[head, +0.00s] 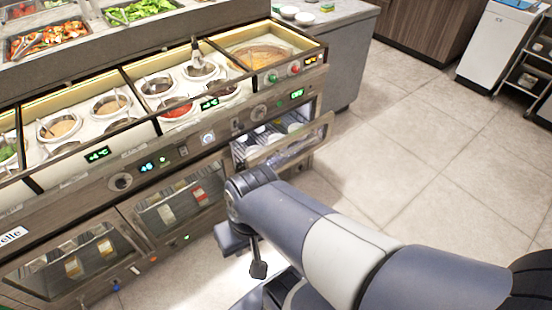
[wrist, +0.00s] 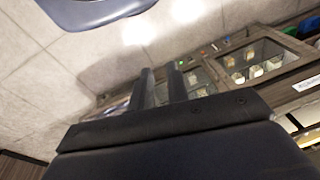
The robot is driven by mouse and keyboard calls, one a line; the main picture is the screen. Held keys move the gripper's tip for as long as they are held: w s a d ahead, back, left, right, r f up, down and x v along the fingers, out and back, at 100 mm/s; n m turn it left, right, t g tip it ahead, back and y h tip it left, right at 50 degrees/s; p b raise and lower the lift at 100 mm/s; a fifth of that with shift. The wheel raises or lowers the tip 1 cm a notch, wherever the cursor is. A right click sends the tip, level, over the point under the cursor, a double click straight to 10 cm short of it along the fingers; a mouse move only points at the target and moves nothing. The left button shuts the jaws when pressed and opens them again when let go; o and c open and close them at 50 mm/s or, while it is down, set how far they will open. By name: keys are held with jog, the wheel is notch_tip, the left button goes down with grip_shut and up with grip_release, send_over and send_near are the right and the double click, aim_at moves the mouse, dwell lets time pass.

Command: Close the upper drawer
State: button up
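The upper drawer (head: 290,141) is pulled out at the right end of the counter in the head view. Its glass front stands away from the cabinet, and pale containers show inside. My gripper (wrist: 161,80) shows in the wrist view as two dark fingers side by side with a narrow gap between them and nothing held. In the head view my arm bends down in front of the drawer's lower side, and it hides part of the area below. I see no contact between the gripper and the drawer.
The counter (head: 208,136) has sauce wells and several knobs and displays. Glass-fronted compartments (head: 75,262) sit below it, left of my arm. A grey side counter (head: 345,60) stands behind the drawer. The tiled floor (head: 400,150) to the right is clear.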

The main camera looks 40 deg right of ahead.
jog(key=w+a+f+m+y+b, duration=0.1)
jog(key=f+b, duration=0.1)
jog(key=w+f+m+y+b, duration=0.1)
jog(key=w+f+m, duration=0.1)
jog(key=w+a+f+m+y+b, duration=0.1)
jog(key=w+f+m+y+b, duration=0.1)
jog(key=shift+a+f+g+b, duration=0.2)
jog(key=shift+a+g+b, duration=0.1)
jog(key=shift+g+b, duration=0.1)
grip_shut()
jog(key=w+f+m+t+y+b, duration=0.1)
jog(key=w+f+m+y+b, duration=0.15)
jog(key=w+m, duration=0.2)
jog(key=m+t+h+b, duration=0.8)
jog(key=m+t+b, duration=0.95)
jog(key=m, duration=0.75)
send_near(259, 156)
jog(key=shift+g+y, duration=0.25)
jog(key=shift+g, duration=0.4)
jog(key=w+b, duration=0.1)
jog(key=w, duration=0.1)
jog(key=w+b, duration=0.2)
jog(key=w+r+b, duration=0.1)
jog(key=w, duration=0.1)
jog(key=shift+w+d, duration=0.2)
jog(key=shift+w, duration=0.1)
jog(key=shift+b, duration=0.3)
